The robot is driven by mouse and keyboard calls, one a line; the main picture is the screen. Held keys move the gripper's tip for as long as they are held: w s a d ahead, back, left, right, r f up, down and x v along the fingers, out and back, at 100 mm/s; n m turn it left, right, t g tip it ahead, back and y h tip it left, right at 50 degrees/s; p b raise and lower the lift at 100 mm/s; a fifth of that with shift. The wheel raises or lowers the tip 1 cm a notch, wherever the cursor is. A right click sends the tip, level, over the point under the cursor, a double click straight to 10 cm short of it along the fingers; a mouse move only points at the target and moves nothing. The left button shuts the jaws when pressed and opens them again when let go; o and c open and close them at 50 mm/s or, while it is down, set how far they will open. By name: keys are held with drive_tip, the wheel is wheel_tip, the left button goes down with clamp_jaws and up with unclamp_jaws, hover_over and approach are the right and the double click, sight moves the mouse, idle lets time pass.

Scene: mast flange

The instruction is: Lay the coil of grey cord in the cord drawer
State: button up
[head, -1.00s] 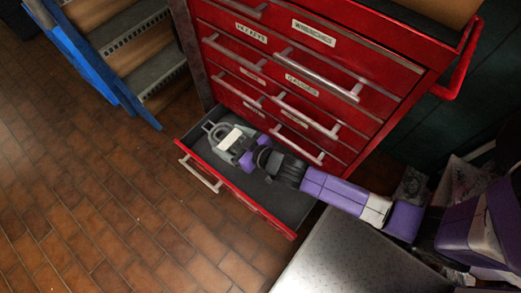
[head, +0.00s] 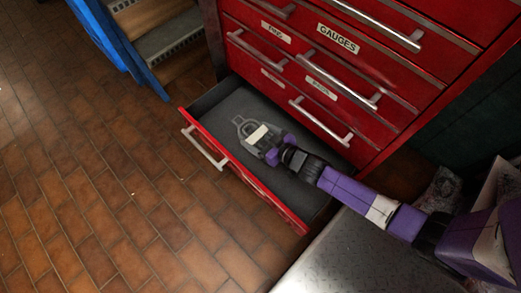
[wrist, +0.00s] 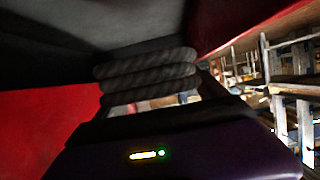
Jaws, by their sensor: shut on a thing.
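The coil of grey cord (wrist: 148,75) shows in the wrist view as several stacked, twisted loops at the end of my gripper (head: 243,126). In the head view my gripper is over the open bottom drawer (head: 283,207), inside its outline, left of its middle. It is shut on the coil, which shows only as a small grey shape at the fingertips. The drawer has a red front and a dark grey floor. I cannot tell whether the coil touches the floor. No label on this drawer is readable.
The red cabinet (head: 390,80) rises behind the drawer, with several shut drawers and a "GAUGES" label. A metal-plate surface (head: 345,255) is at the lower right. A blue-sided step unit (head: 125,50) stands at upper left. Brick floor left of the drawer is clear.

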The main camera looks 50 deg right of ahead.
wheel_tip(320, 180, down, 13)
drive_tip(key=b, duration=0.6)
drive_tip(key=shift+f, duration=0.1)
drive_tip(key=shift+f+b, duration=0.15)
drive_tip(key=shift+b, duration=0.25)
drive_tip(key=o, duration=1.4)
drive_tip(key=shift+o, duration=0.2)
drive_tip(key=shift+r, duration=0.2)
drive_tip(key=shift+s+r+p, duration=0.15)
drive_tip(key=shift+s+p, duration=0.05)
drive_tip(key=shift+p, duration=0.15)
drive_tip(key=p+v, duration=0.4)
drive_tip(key=v, duration=0.7)
drive_tip(key=shift+s+r, duration=0.1)
drive_tip(key=shift+s, duration=0.15)
